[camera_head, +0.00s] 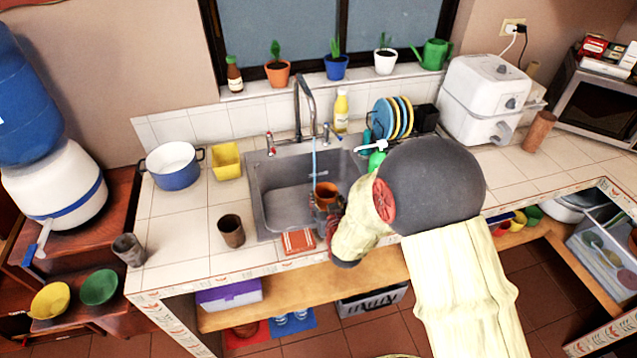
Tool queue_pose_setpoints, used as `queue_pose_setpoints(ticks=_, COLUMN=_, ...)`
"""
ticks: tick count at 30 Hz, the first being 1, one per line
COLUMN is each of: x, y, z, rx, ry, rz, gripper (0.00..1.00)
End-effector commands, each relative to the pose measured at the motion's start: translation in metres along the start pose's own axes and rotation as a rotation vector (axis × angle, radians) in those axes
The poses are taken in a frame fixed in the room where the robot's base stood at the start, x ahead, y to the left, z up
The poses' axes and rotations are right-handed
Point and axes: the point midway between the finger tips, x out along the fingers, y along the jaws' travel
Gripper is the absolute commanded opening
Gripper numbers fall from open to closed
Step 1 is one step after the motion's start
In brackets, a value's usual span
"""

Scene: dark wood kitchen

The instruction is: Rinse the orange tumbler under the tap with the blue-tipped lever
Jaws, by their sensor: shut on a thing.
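The orange tumbler (326,188) is over the sink (285,207), held by my gripper (328,208), which is shut on it. The tumbler looks roughly upright with its mouth up; its lower part is hidden by my gripper. The tall curved tap (298,100) stands behind the sink. A thin pale blue stream of water (314,152) runs down from its spout to about the tumbler's mouth; I cannot tell if it falls inside. A red-tipped lever (270,144) is left of the tap.
A yellow container (226,161) and a blue-white pot (173,166) stand left. A dish rack (392,118) and green soap bottle (377,156) are right.

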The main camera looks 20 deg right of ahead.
Motion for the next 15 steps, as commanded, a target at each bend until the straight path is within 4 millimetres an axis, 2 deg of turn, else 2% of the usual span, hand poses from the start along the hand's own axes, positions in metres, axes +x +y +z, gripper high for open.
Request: queue_pose_setpoints(ticks=15, x=-0.041, y=-0.002, z=-0.014, rx=0.0, ry=0.002, rz=-0.001, gripper=0.19)
